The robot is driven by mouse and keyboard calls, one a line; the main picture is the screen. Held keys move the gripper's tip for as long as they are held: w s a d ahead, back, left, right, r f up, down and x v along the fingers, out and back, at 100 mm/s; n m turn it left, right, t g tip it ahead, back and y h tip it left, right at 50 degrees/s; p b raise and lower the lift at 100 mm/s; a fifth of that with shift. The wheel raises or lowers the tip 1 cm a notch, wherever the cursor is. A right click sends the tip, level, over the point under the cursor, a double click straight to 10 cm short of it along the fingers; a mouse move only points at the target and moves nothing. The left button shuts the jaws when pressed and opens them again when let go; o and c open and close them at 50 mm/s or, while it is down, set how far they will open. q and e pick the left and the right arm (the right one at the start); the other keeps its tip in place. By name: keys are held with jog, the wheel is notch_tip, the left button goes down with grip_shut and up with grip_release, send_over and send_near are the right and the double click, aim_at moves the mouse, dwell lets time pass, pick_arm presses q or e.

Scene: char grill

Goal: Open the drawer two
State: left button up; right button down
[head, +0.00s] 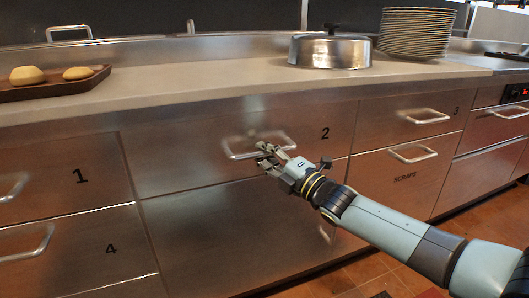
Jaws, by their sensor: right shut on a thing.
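Drawer two (180,165) is a brushed steel front marked with a black "2" in the middle of the counter. It looks flush with the fronts beside it. Its pale bar handle (238,156) sits near the middle of the front. My right gripper (264,154) is at the right part of this handle, shut on it, with the arm reaching in from the lower right. The fingers hide part of the handle. My left gripper is not in view.
Drawer one (50,180) is at the left, above drawer four (75,250). Drawer three (395,118) is at the right, above a scraps front (390,185). The counter holds a bun tray (50,90), a steel lid (330,52) and stacked plates (415,35).

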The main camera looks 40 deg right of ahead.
jog(key=shift+s+a, duration=0.1)
jog(key=shift+s, duration=0.3)
pick_arm(q)
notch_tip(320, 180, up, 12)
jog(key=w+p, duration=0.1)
jog(key=p, duration=1.1)
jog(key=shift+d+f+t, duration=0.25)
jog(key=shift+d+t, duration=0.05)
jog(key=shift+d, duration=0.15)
pick_arm(e)
jog(key=s+a, duration=0.3)
jog(key=s, duration=1.2)
jog(key=s+a, duration=0.4)
jog(key=s, duration=1.1)
jog(key=shift+s+a, duration=0.2)
jog(key=shift+s, duration=0.05)
